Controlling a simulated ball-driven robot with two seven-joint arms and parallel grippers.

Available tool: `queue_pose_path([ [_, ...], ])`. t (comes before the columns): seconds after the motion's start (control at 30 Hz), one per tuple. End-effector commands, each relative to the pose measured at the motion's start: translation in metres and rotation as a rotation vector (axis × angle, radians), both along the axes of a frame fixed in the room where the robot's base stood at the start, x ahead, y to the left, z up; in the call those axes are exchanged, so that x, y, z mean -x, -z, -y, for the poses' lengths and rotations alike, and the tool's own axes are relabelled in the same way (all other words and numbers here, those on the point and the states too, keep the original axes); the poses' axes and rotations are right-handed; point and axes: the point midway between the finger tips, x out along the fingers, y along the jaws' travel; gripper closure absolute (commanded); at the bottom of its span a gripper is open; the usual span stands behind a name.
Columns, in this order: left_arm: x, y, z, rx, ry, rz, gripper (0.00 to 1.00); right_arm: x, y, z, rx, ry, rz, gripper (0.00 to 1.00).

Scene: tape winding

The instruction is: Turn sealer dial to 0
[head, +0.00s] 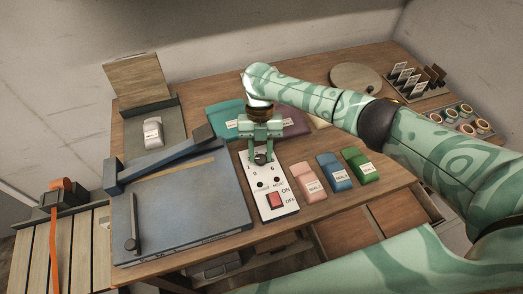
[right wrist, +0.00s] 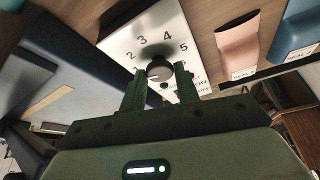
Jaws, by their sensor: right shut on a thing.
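The sealer dial (right wrist: 158,70) is a small dark round knob with a paler face on a white control panel (head: 282,208). In the right wrist view the numbers 2, 3, 4 and 5 show around it; the mark it points to cannot be told. My right gripper (head: 262,157) points down at the panel's far end, shut on the dial. Its two fingers (right wrist: 157,82) stand on either side of the knob. The panel has a red ON/OFF switch (head: 274,201) and lies beside the blue-grey sealer (head: 185,220). My left gripper is not in view.
Pink (head: 307,181), blue (head: 334,171) and green (head: 361,164) labelled packets lie right of the panel. A pale packet (head: 153,132) lies at the back left. A round board (head: 355,77), a card rack and a tray of rolls (head: 466,120) stand at the back right.

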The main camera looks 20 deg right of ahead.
Motion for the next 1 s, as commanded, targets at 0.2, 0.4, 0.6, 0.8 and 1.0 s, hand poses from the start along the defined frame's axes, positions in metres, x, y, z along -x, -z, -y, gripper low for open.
queue_pose_path([
  [0.2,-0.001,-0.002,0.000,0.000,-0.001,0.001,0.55,0.000,-0.001,-0.004,-0.003,-0.204,0.000,0.91],
  [0.4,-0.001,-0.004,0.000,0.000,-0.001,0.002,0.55,0.000,-0.001,-0.005,-0.003,-0.394,0.000,0.91],
  [0.6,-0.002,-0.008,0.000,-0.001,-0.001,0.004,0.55,0.001,-0.001,-0.006,-0.003,-0.584,0.000,0.91],
  [0.8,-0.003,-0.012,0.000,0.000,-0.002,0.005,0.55,0.001,-0.001,-0.008,-0.003,-0.764,0.000,0.91],
  [1.0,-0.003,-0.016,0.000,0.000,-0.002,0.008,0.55,0.002,-0.001,-0.008,-0.003,-0.914,0.000,0.91],
])
